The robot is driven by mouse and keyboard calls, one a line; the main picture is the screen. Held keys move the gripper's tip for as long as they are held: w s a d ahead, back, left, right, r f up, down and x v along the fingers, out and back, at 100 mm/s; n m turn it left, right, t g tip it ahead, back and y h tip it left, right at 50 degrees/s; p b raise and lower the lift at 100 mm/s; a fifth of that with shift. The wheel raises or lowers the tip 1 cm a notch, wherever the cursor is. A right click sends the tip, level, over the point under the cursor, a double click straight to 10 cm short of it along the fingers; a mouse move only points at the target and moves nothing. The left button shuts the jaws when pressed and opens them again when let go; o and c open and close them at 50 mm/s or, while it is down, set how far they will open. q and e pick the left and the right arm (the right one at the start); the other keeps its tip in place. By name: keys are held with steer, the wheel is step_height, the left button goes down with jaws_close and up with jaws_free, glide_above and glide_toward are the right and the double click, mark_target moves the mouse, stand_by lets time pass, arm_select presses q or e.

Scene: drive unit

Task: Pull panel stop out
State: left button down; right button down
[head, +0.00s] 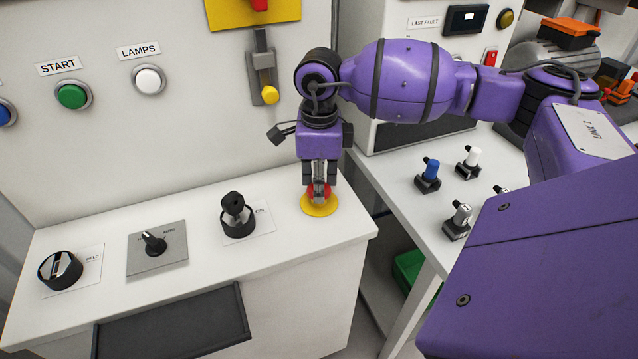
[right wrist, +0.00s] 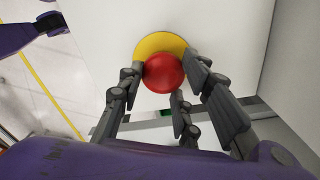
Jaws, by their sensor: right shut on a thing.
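The panel stop is a red mushroom button on a round yellow base (head: 319,207) at the right end of the white panel top. My right gripper (head: 319,188) reaches down over it from above, its fingers shut on the red button. In the right wrist view the red button (right wrist: 163,73) sits between the fingers in front of the yellow disc (right wrist: 150,43). The fingers hide much of the button in the head view. I cannot tell whether the button is pressed in or out. My left gripper is not in view.
A dark tray (head: 175,325) juts from the front. A side table (head: 410,205) with small blue, white and grey parts stands at right, beyond a gap.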

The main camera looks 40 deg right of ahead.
steer(key=shift+s+a+r, duration=0.1)
steer(key=shift+a+r, duration=0.05)
steer(key=shift+r, duration=0.55)
steer(key=c, duration=1.4)
jaws_free()
steer(key=shift+s, duration=0.1)
steer(key=shift+r, duration=0.15)
steer(key=shift+r, duration=0.35)
step_height(320, 180, up, 11)
steer(key=shift+r, duration=0.1)
